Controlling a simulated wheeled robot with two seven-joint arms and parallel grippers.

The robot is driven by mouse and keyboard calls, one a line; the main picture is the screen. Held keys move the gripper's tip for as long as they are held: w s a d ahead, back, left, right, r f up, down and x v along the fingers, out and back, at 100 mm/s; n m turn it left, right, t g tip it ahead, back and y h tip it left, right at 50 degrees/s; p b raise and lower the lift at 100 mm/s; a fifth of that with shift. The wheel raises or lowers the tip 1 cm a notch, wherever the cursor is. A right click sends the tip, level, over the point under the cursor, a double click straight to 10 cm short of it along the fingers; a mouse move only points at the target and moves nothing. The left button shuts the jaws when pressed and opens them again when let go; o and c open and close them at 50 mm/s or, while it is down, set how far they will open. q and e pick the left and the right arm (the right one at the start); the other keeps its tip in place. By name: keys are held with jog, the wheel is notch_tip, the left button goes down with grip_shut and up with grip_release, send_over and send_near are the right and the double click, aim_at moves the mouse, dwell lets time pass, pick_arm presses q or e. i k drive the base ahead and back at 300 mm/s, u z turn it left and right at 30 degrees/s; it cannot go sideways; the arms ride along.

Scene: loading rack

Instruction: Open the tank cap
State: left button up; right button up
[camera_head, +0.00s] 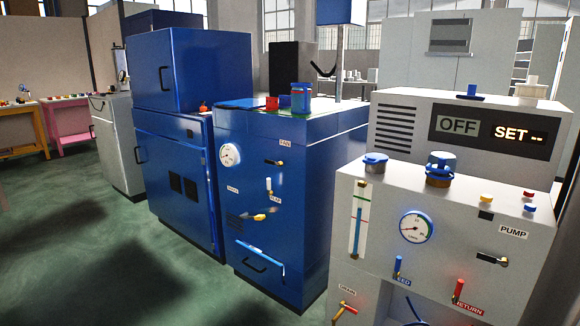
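A large blue cap (438,163) sits on a short dark neck with a brassy band on top of the white pump unit (462,212) at the right. A smaller, flatter blue cap (375,158) sits to its left, above the level gauge. I cannot tell for certain which is the tank cap. Both appear seated on their necks. Neither of my grippers is in view.
Behind the caps rises a grey control box (400,117) showing OFF and SET. The unit's front carries a dial (416,227) and a red lever (458,291). A blue machine (290,170) stands to the left. Green floor (100,235) is clear at left.

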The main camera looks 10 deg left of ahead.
aim_at(373, 158)
jog(key=u, duration=0.9)
jog(key=i, duration=0.7)
jog(key=u, duration=0.6)
jog(key=i, duration=1.2)
jog(key=z, duration=1.2)
jog(key=i, duration=0.8)
jog(key=z, duration=0.8)
